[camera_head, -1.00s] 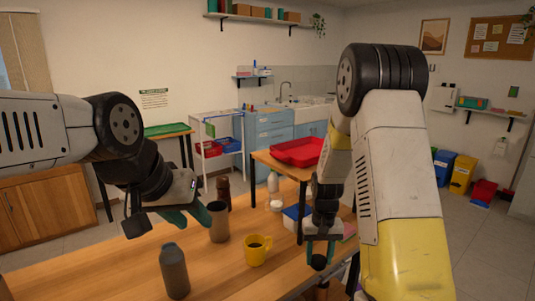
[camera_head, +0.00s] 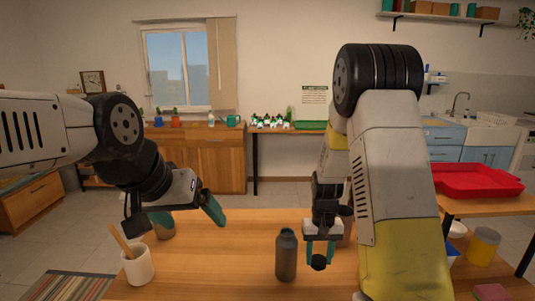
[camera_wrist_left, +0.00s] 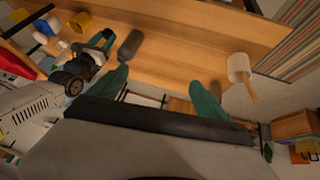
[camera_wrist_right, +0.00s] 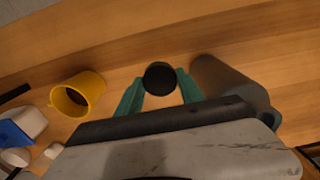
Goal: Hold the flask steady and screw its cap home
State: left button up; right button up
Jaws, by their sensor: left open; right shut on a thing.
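The flask (camera_head: 286,258) is a dark grey bottle standing upright on the wooden table, apart from both grippers. It also shows in the left wrist view (camera_wrist_left: 130,45) and at the right in the right wrist view (camera_wrist_right: 222,84). My right gripper (camera_head: 320,256) is shut on the round black cap (camera_head: 319,263), just right of the flask. In the right wrist view the cap (camera_wrist_right: 160,77) sits between the teal fingertips. My left gripper (camera_head: 208,207) is open and empty, left of the flask and higher.
A white pot (camera_head: 138,267) with a wooden utensil stands at the table's left. A yellow mug (camera_wrist_right: 82,92) stands on the table beyond my right gripper. A red tray (camera_head: 478,181) is on another table at right.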

pick_arm(q)
jog(key=shift+o, duration=1.2)
jog(key=w+d+f+n+g+h, duration=0.4)
jog(key=d+f+g, duration=0.25)
jog(key=f, duration=0.35)
jog(key=n+t+h, duration=0.2)
jog(key=n+h, duration=0.8)
jog(key=n, duration=0.2)
send_near(276, 265)
jog(key=s+d+r, duration=0.4)
jog(key=s+r, duration=0.1)
jog(key=r, duration=0.3)
jog(key=w+f+n+t, duration=0.1)
jog(key=f+n, duration=0.1)
jog(key=f, duration=0.1)
jog(key=w+f+n+t, duration=0.1)
jog(key=f+n+t, duration=0.1)
jog(key=f, duration=0.1)
jog(key=w+a+f+n+t, duration=0.1)
jog(key=f+n+t, duration=0.1)
jog(key=f+n, duration=0.1)
jog(key=shift+w+f, duration=0.1)
jog(key=shift+f, duration=0.2)
jog(key=shift+r+x, duration=0.2)
jog(key=shift+x, duration=4.7)
jog(key=c, duration=1.5)
